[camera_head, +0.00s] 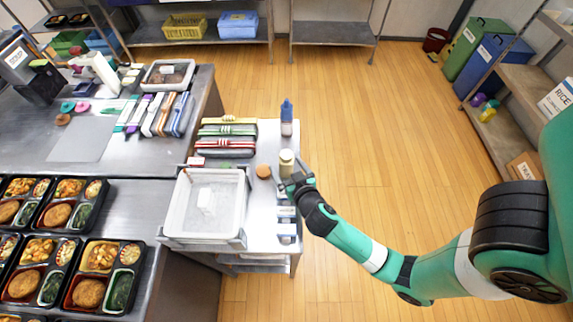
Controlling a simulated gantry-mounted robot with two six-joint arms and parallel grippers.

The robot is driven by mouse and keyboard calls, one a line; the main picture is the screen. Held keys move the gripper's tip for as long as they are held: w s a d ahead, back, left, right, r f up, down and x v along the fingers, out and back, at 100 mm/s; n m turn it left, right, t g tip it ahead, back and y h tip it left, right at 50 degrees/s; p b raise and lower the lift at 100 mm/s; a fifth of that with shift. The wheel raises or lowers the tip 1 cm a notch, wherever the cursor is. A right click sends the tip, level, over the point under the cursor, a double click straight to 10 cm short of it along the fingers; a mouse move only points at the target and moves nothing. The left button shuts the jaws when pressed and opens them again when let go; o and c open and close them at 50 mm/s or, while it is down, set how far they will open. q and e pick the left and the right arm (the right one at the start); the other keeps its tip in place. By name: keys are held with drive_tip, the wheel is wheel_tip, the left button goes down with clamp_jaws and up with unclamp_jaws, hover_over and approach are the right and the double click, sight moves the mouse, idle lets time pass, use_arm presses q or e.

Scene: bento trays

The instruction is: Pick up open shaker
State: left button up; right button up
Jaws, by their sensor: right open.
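A pale cream shaker (286,161) stands upright near the right edge of the small white table (268,150). A round orange-brown disc (263,171), possibly its lid, lies flat just left of it. My right gripper (292,177) is open, close beside and in front of the shaker at its lower right. It hides part of the shaker's lower side. I cannot tell whether the fingers touch it or stand around it. My left gripper is not in view.
A blue-capped bottle (287,121) stands behind the shaker. Several stacked cases (226,147) lie at the back left of the table. A white tub (180,208) is at the left, and small grey compartments (286,226) are in front. Open floor lies to the right.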

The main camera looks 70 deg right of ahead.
drive_tip(key=x, duration=0.5)
drive_tip(key=shift+s+d+r+b, duration=0.1)
drive_tip(key=shift+d+r+b, duration=0.15)
drive_tip(key=shift+d+b, duration=0.1)
drive_tip(key=c, duration=1.5)
